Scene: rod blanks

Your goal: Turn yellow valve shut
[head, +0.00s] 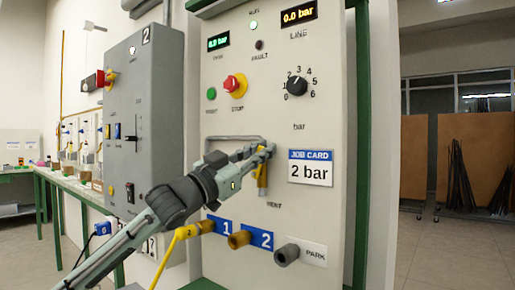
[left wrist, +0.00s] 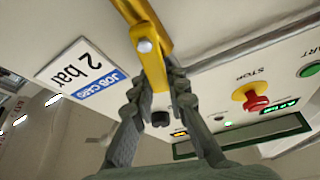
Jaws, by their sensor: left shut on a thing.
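The yellow valve handle (head: 262,182) is on the pale panel, just above the VENT label. It stands roughly upright in the head view. In the left wrist view the yellow handle (left wrist: 153,68) runs down from a yellow body at the top, with a round bolt on it. My left gripper (head: 262,153) is shut on the upper end of the handle. The left wrist view shows my left gripper's fingers (left wrist: 157,88) on either side of the handle's end. My right gripper is not in view.
A job card (head: 310,168) says 2 bar. Below are ports 1, 2 and PARK (head: 287,255); a yellow hose (head: 180,236) runs to port 1. A grey cabinet (head: 150,120) stands left.

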